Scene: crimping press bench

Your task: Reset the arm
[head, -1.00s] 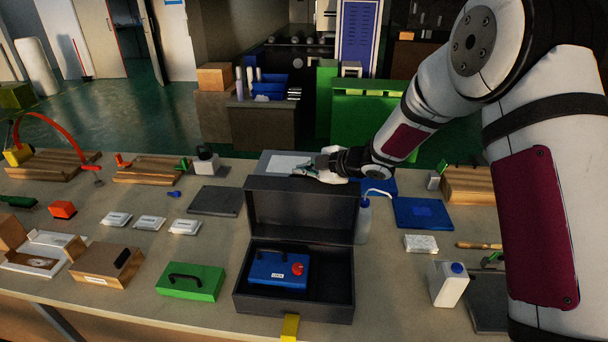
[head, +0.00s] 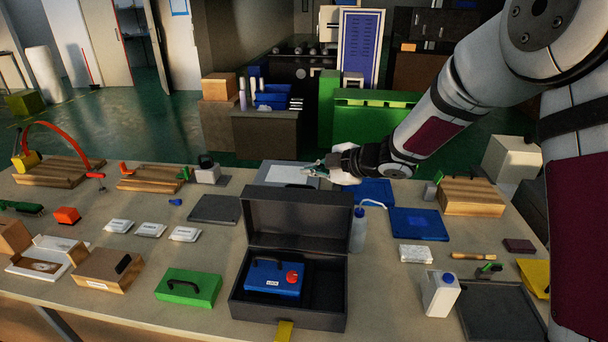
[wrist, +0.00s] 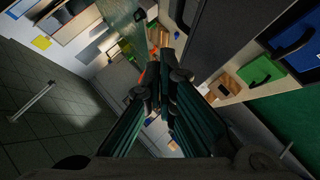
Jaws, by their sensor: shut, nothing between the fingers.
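My gripper (head: 312,170) is at the far side of the bench in the head view, above the grey panel with a pale sheet (head: 279,173) and behind the open lid of the dark case. Its fingers also show in the wrist view (wrist: 164,62), close together with nothing between them. My arm reaches in from the upper right, bent and held over the right side of the bench.
The open dark case (head: 298,221) holds a blue box with a red knob (head: 274,277). A green case (head: 188,287), a white jug (head: 440,294), a squeeze bottle (head: 358,231) and a blue panel (head: 419,224) stand or lie around it. Wooden blocks line the back edge.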

